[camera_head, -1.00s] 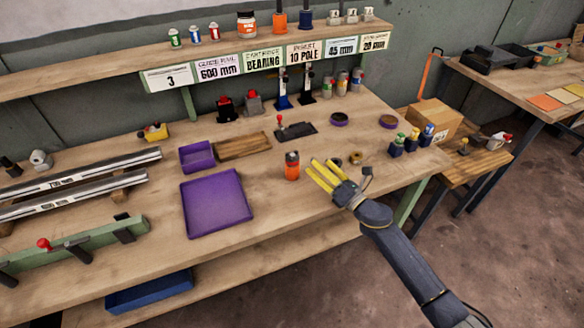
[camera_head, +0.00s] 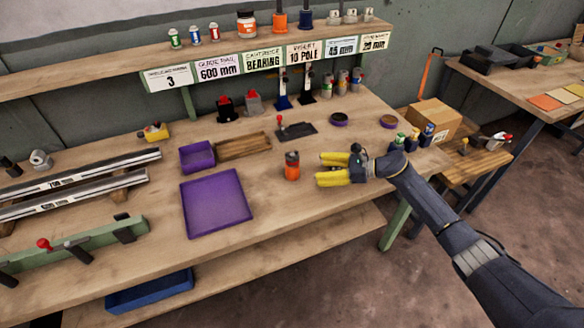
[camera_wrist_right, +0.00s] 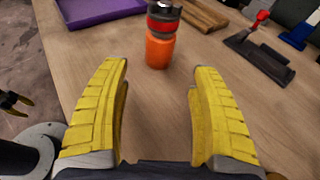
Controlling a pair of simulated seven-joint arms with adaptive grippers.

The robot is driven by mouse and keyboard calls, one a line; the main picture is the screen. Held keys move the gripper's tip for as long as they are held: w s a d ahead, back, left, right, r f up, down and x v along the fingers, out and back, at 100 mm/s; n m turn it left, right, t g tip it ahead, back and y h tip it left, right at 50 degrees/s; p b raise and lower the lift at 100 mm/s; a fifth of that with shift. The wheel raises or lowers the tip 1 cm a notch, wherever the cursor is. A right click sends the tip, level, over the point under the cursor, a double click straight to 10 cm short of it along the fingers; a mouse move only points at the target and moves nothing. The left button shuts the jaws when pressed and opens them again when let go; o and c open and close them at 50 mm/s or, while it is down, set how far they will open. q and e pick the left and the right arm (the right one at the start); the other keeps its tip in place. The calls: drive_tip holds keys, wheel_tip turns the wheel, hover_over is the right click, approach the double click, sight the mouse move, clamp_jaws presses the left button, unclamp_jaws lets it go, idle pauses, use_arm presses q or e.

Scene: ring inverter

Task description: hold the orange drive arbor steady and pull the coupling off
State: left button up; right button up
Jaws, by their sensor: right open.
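The orange drive arbor (camera_head: 292,173) stands upright on the bench. The dark grey coupling (camera_head: 292,157) with a red band sits on its top. In the right wrist view the arbor (camera_wrist_right: 160,52) and the coupling (camera_wrist_right: 163,20) are just beyond my fingertips, the coupling's top cut off. My right gripper (camera_head: 319,169) is open and empty, low over the bench to the right of the arbor. Its yellow fingers point at the arbor without touching it. A dark, yellow-tipped part that looks like my left gripper (camera_wrist_right: 10,102) shows small at the wrist view's left edge.
A flat purple tray (camera_head: 216,203) lies left of the arbor. A purple bin (camera_head: 197,157) and a wooden tray (camera_head: 243,147) are behind it. A black fixture with a red knob (camera_head: 296,131) stands further back. The bench around the arbor is clear.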

sight(295, 170)
drive_tip(key=shift+x, duration=4.85)
drive_tip(key=c, duration=0.8)
